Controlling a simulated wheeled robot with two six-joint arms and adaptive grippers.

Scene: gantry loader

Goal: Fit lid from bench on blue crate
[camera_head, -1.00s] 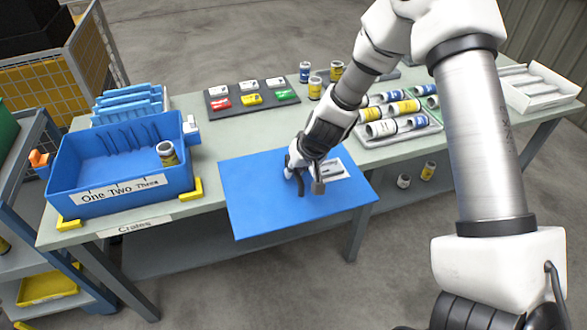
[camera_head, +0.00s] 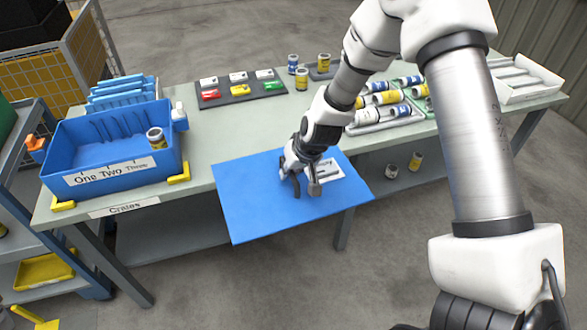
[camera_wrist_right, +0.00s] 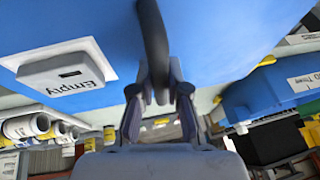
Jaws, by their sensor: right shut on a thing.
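The lid is a flat blue panel (camera_head: 250,205) with a dark curved handle (camera_wrist_right: 153,35) and a white plate bearing a block marked "Empty" (camera_wrist_right: 65,80). My right gripper (camera_head: 302,188) is shut on the handle, which runs between its fingers in the right wrist view (camera_wrist_right: 160,98). The lid reaches out past the bench's front edge. I cannot tell its exact height over the bench. The open blue crate (camera_head: 85,183), labelled "One Two Three", stands at the bench's left end, left of the lid. My left gripper is not in view.
Yellow corner pieces (camera_head: 179,179) sit at the crate's foot. A dark board with coloured blocks (camera_head: 238,98), cans (camera_head: 301,79) and a white tray (camera_head: 362,129) stand behind the lid. Bench top (camera_head: 199,155) shows between crate and lid.

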